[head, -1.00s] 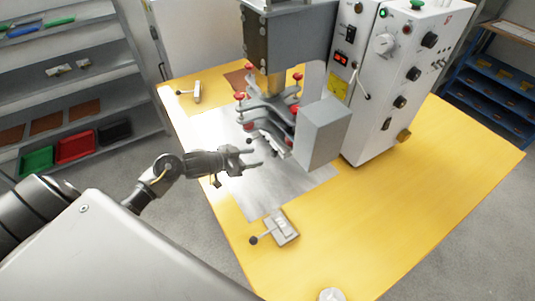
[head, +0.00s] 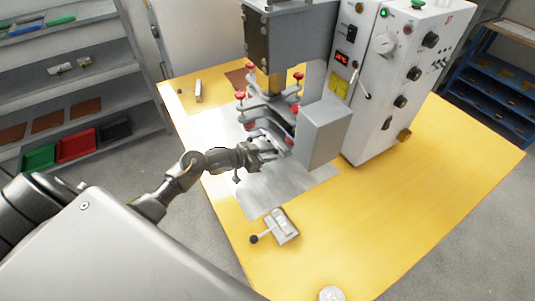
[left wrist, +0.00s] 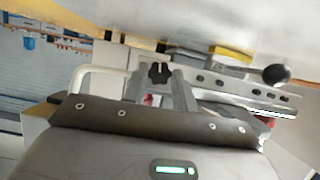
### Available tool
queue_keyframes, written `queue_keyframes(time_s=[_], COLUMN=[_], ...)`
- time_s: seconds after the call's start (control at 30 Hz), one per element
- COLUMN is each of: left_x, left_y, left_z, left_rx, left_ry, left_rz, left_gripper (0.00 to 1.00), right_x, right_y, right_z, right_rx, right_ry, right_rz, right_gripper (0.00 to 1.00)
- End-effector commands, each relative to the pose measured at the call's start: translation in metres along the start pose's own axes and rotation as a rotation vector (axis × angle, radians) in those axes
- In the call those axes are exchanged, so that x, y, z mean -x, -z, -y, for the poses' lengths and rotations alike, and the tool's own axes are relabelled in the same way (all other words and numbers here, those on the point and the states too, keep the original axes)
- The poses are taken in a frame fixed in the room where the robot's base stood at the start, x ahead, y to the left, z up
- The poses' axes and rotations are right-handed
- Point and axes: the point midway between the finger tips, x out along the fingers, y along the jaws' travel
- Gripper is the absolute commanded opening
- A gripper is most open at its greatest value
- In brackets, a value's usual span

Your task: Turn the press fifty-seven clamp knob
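The press (head: 290,45) stands on the yellow table with a grey clamp fixture below its head. Red knobs (head: 240,95) sit on the fixture's arms. My left gripper (head: 272,152) is at the fixture's near left side, over the metal plate. In the left wrist view a black lobed knob (left wrist: 158,73) shows at the tips of my left gripper (left wrist: 159,82). The two fingers stand apart, one on each side of it; whether they touch it I cannot tell. In the head view this knob is hidden or too small to make out. My right gripper is out of view.
A grey box (head: 322,130) stands right of the fixture, and the white control cabinet (head: 400,80) is behind it. A toggle clamp (head: 281,228) with a black ball handle lies in front, another (head: 197,92) at the back left. The table's right side is clear.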

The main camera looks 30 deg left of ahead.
Motion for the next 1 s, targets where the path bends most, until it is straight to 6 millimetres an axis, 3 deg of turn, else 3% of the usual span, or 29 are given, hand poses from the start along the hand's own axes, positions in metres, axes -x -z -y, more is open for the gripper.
queue_keyframes(time_s=[0.13,0.37,0.63,0.67,0.8,1.0], left_x=[0.0002,0.0003,0.0003,0.0003,0.0003,0.0002], left_y=[-0.0001,-0.0005,-0.0003,-0.0003,-0.0002,-0.0001], left_z=[0.0002,-0.0012,-0.0008,-0.0008,-0.0008,-0.0008], left_rx=[0.0,-0.116,-0.126,-0.126,-0.126,-0.126], left_ry=[0.001,0.047,0.053,0.053,0.053,0.052], left_rz=[0.0,0.001,0.001,0.001,0.0,0.0], left_gripper=[0.05,0.05,0.05,0.3,0.48,0.49], right_x=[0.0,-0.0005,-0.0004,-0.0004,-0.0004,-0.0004], right_y=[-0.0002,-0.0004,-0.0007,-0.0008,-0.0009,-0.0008], right_z=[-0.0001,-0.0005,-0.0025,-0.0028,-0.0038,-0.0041], right_rx=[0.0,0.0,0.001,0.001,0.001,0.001], right_ry=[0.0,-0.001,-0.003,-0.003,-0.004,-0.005], right_rz=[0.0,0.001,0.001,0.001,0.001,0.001], right_gripper=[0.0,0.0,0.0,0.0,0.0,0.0])
